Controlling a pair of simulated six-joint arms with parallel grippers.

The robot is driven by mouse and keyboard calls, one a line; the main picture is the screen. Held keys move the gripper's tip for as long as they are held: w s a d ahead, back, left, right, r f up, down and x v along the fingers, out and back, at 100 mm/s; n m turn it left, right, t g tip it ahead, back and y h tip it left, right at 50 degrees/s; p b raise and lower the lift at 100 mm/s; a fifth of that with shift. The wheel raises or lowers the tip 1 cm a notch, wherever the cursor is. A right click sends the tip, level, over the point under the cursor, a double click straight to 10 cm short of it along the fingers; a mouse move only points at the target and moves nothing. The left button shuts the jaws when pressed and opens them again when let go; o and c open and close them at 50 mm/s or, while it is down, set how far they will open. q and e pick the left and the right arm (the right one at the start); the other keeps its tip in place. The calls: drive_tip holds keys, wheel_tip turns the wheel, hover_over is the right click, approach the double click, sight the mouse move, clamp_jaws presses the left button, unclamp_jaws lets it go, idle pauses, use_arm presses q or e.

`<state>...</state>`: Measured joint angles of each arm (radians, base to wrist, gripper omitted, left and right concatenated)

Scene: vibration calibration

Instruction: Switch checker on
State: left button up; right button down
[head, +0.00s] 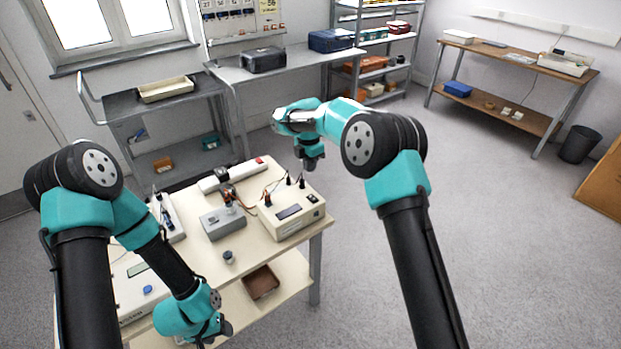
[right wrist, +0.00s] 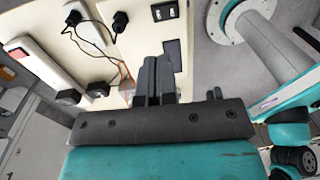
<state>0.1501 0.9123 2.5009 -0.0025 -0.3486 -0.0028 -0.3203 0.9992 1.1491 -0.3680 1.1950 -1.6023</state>
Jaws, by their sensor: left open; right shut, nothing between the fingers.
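A cream instrument box (head: 283,222) with a dark display and a black rocker switch (head: 313,198) stands at the table's right end; I take it as the checker. In the right wrist view its switch (right wrist: 165,11) and display (right wrist: 172,52) show near the top; I cannot tell the switch's position. Dark plugs with wires stand on the box. My right gripper (head: 311,163) is shut and empty above and behind the box, apart from it; its closed fingers also show in the right wrist view (right wrist: 155,82). My left gripper (head: 215,332) is open, low at the table's front left.
A white power strip (head: 226,177) with a red switch lies behind a grey box (head: 222,222). A small grey knob-like piece (head: 228,257) stands on bare tabletop. Another instrument (head: 140,285) with a blue button is partly behind my left arm. A brown tray (head: 262,282) sits on the lower shelf.

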sight(314, 200)
wheel_tip(314, 200, up, 3)
drive_tip(key=shift+w+a+f, duration=0.1)
drive_tip(key=shift+w+f, duration=0.05)
drive_tip(key=shift+s+d+g+h, duration=0.25)
drive_tip(key=shift+s+g+h, duration=0.05)
drive_tip(key=shift+s, duration=0.35)
drive_tip(key=f, duration=0.4)
drive_tip(key=s+f, duration=0.1)
drive_tip(key=f, duration=0.4)
drive_tip(key=d+f, duration=0.1)
drive_tip(key=f, duration=0.3)
drive_tip(key=shift+s+f, duration=0.25)
drive_tip(key=shift+f, duration=0.15)
drive_tip(key=shift+a, duration=0.15)
